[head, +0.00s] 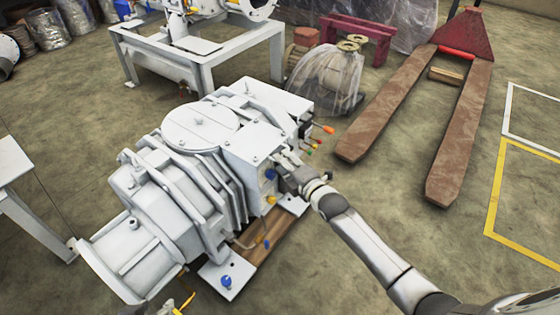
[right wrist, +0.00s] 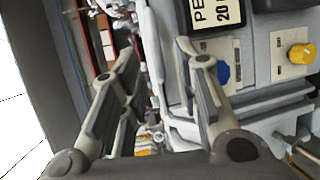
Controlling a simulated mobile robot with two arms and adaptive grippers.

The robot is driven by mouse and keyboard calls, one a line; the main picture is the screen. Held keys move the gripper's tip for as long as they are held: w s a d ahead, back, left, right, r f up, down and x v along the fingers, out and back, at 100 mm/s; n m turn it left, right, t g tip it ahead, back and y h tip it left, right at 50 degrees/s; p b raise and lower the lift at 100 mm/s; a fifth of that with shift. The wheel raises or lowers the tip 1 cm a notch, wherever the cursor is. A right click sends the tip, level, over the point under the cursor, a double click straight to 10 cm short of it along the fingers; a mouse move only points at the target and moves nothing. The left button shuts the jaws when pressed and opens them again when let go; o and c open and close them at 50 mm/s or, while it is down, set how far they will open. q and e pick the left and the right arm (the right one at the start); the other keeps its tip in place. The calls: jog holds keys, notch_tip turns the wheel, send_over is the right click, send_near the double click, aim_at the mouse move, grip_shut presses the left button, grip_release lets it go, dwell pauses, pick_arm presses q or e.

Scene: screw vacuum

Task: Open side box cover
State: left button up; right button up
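The grey-white vacuum machine (head: 190,185) stands in the middle of the head view. Its side box (head: 250,150) is at its right end, with a blue knob and a yellow knob (head: 271,199) on its face. My right gripper (head: 286,167) is at the right side of this box, close to its edge. In the right wrist view, the two fingers (right wrist: 157,58) are spread, with an upright pale edge of the box between them. I cannot tell whether they touch it. The box face (right wrist: 260,70) shows a black and white label, a blue knob and a yellow knob. My left gripper is out of view.
Coloured handles (head: 322,135) stick out just behind my right gripper. A rusty pallet truck (head: 395,110) lies to the right, and a plastic-wrapped load (head: 328,78) stands behind. A white frame table (head: 205,60) is at the back.

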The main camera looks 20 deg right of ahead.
jog(key=x, duration=0.2)
jog(key=shift+w+a+f+b, duration=0.1)
jog(key=shift+w+a+b, duration=0.05)
jog(key=shift+w+b, duration=0.25)
jog(key=shift+w, duration=0.15)
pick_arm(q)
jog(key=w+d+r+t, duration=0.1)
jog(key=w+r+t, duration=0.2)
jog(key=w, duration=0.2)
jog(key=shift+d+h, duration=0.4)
pick_arm(e)
grip_shut()
jog(key=shift+f, duration=0.1)
